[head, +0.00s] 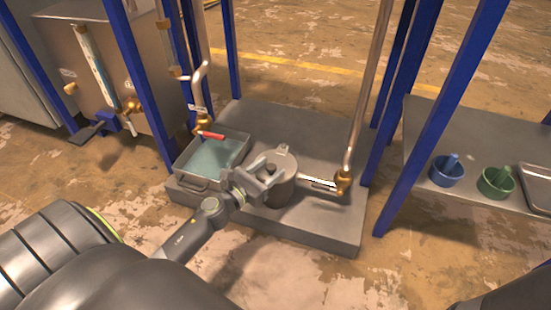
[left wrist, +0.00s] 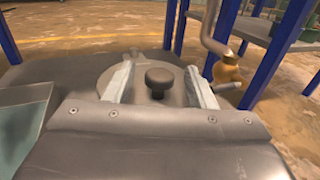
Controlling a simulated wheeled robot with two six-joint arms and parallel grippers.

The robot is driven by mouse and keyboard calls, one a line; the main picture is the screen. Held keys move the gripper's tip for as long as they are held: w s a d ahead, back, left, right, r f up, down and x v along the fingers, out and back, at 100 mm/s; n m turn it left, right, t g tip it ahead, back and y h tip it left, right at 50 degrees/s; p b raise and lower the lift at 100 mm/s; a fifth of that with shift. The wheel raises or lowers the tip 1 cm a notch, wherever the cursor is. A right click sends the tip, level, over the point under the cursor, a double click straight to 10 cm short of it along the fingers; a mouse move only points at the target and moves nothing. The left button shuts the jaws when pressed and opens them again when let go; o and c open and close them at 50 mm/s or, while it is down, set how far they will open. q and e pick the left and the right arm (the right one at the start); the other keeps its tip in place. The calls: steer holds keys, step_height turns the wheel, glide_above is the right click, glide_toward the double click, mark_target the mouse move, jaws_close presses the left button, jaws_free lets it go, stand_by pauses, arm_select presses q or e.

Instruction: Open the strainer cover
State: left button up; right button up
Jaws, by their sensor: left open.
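The strainer (head: 284,186) is a grey round pot standing on a low grey platform. Its cover (left wrist: 108,78) is a flat grey disc with a dark round knob (left wrist: 158,80), shown in the left wrist view. The cover lies flat on the pot. My left gripper (head: 266,178) is at the strainer's top, hiding part of the cover. In the left wrist view, my left gripper (left wrist: 160,72) is open, with one pale finger on each side of the knob and visible gaps between. My right gripper is out of view.
A tray of greenish water (head: 187,182) stands left of the strainer, below a red-handled valve (head: 210,135). A pipe with a brass fitting (head: 343,181) joins on the right. Blue posts (head: 440,115) surround the platform (head: 310,228). A side shelf holds blue (head: 446,174) and green (head: 496,184) mortars.

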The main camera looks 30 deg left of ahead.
mark_target(276, 163)
arm_select(q)
steer(key=shift+w+d, duration=0.15)
steer(key=shift+w, duration=0.7)
steer(key=shift+w+d, duration=0.15)
steer(key=shift+w, duration=0.7)
steer(key=shift+c, duration=0.4)
jaws_close()
